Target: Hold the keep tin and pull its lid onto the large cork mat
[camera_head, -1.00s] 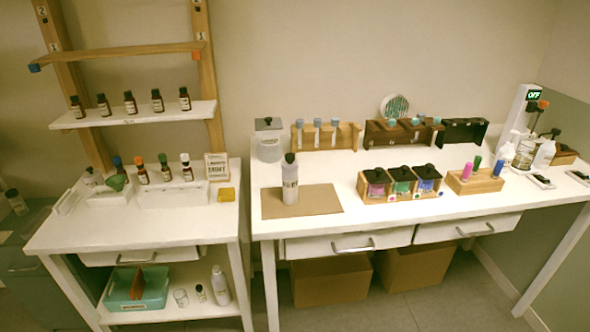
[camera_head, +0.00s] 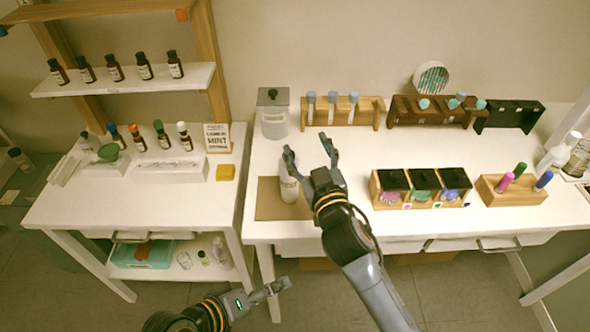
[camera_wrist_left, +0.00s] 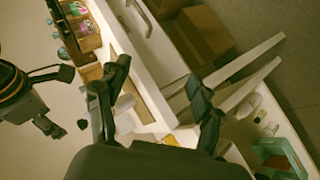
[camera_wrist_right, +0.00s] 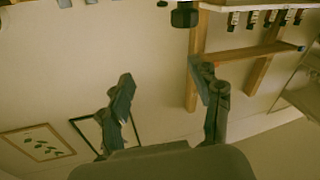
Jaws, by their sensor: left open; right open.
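A pale grey canister (camera_head: 274,122) with a dark grey lid (camera_head: 273,96) and black knob stands at the back left of the right-hand table; it looks like the keep tin. Its lid is on. The large brown cork mat (camera_head: 268,204) lies at the table's front left, with a white bottle (camera_head: 289,190) upright on it. My right gripper (camera_head: 308,146) is open above the table, right of and in front of the tin, partly hiding the bottle. My left gripper (camera_head: 284,286) is low, in front of the table; in the left wrist view its jaws (camera_wrist_left: 158,70) are open and empty.
Wooden vial racks (camera_head: 345,110) line the back. A crate of black-lidded jars (camera_head: 423,187) and a block with coloured pens (camera_head: 513,190) stand to the right. White tabletop is clear between racks and crate.

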